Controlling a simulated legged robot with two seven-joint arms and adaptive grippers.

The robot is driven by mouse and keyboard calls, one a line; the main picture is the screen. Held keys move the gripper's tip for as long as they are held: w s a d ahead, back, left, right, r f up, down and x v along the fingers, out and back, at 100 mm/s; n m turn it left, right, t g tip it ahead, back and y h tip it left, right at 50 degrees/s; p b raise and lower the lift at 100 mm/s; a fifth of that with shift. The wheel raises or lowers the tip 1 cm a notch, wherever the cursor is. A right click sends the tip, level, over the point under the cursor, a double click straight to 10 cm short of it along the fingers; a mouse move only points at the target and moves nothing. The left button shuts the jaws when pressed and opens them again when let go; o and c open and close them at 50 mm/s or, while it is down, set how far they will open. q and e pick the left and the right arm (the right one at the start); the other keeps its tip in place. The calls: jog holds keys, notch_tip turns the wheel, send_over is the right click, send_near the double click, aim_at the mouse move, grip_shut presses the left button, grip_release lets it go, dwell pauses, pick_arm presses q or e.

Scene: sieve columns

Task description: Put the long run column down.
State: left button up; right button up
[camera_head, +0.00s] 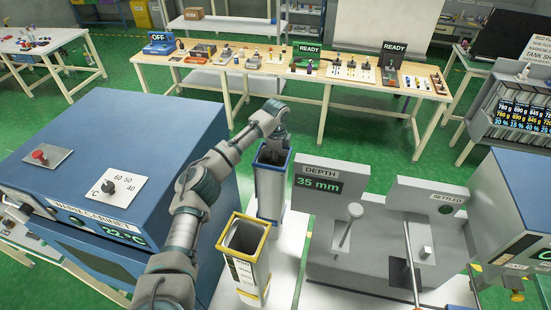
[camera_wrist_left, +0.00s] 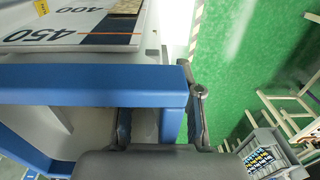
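A tall pale column with a blue rim (camera_head: 270,195) is upright behind a similar column with a yellow rim (camera_head: 243,262). I cannot read which one is named long run. The blue rim also shows large in the left wrist view (camera_wrist_left: 90,86). My left gripper (camera_head: 274,150) reaches down at the blue column's open top. In the left wrist view its fingers (camera_wrist_left: 160,120) straddle one wall, one inside and one outside, with a gap visible on the inner side. The column's foot is partly hidden, so its contact with the white surface is unclear. My right gripper is out of view.
A blue cabinet (camera_head: 120,150) stands close on the left. A grey depth station reading 35 mm (camera_head: 345,240) stands close on the right. A white surface (camera_head: 290,255) lies under the columns. A long bench with small items (camera_head: 300,70) is at the back.

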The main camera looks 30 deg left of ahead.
pick_arm(q)
jog(key=r, duration=0.3)
jog(key=r+b, duration=0.1)
jog(key=r, duration=0.7)
jog(key=shift+s+a+b, duration=0.1)
jog(key=shift+a+b, duration=0.15)
jog(key=shift+b, duration=0.05)
jog(key=shift+d+r, duration=0.15)
jog(key=shift+r, duration=0.35)
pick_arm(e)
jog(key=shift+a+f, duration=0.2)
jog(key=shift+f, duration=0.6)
pick_arm(q)
jog(key=shift+a, duration=0.2)
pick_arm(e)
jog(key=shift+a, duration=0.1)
